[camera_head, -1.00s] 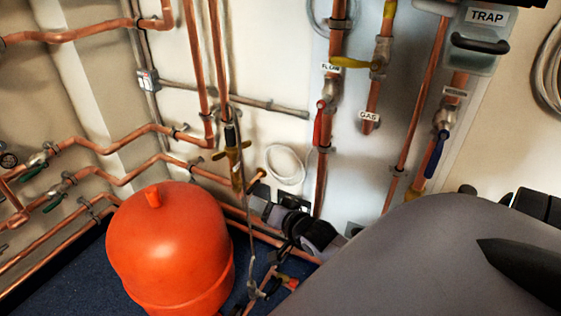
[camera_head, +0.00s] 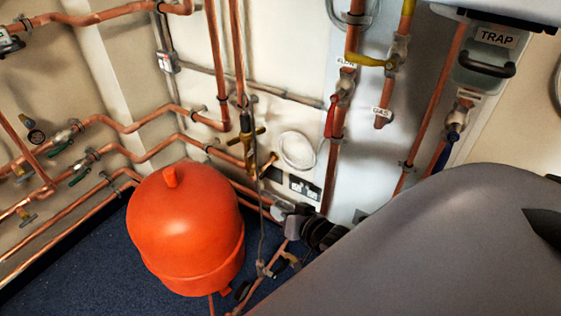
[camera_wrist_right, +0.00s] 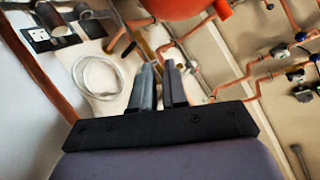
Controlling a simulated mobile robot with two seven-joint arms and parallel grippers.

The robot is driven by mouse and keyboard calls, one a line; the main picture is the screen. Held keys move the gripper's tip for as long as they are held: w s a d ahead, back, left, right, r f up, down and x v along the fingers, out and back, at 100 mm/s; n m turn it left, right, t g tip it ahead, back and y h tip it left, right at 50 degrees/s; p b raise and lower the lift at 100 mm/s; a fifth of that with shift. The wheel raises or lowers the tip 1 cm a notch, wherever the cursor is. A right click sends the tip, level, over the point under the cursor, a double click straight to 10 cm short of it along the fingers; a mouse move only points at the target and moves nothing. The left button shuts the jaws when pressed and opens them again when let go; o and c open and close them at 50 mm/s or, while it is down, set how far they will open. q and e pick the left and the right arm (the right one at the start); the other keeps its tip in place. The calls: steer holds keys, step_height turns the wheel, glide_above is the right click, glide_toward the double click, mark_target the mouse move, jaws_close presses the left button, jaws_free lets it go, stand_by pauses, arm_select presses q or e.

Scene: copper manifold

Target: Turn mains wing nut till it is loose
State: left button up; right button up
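The brass mains fitting (camera_head: 247,138) stands on the vertical copper pipe behind the red tank in the head view, with a crossbar that looks like the wing nut. A grey hose passes close in front of it. My right gripper (camera_head: 280,211) is below and to the right of it, apart from it, in front of the wall sockets. In the right wrist view the two grey fingers (camera_wrist_right: 160,82) stand with a narrow gap and nothing visible between them. Brass and copper pipework lies beyond their tips; the wing nut is hard to make out there. My left gripper is out of view.
The red tank (camera_head: 186,228) stands on the blue floor left of my right gripper. A white cable coil (camera_head: 297,151) and sockets (camera_head: 304,188) are on the wall. Copper pipes (camera_head: 333,170) run up close by. My own grey arm covers the lower right.

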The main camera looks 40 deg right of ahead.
steer(key=w+d+b, duration=0.1)
steer(key=d+b, duration=0.1)
steer(key=w+d+f+n+t+b, duration=0.1)
steer(key=w+d+b, duration=0.1)
steer(key=b, duration=0.1)
steer(key=w+d+n+t+b, duration=0.1)
steer(key=w+d+b, duration=0.1)
steer(key=b, duration=0.1)
steer(key=shift+w+f+h, duration=0.25)
steer(key=shift+h, duration=0.15)
jaws_close()
steer(key=n+t+b, duration=0.3)
steer(key=b, duration=0.5)
glide_toward(262, 130)
steer(key=shift+h, duration=0.4)
steer(key=w+b, duration=0.3)
steer(key=w, duration=0.2)
steer(key=shift+w+b, duration=0.4)
steer(key=shift+w, duration=0.2)
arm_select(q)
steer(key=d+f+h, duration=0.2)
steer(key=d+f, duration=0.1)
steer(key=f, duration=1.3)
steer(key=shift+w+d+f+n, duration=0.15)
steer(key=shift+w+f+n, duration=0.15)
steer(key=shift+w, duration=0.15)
arm_select(e)
steer(key=shift+w, duration=0.35)
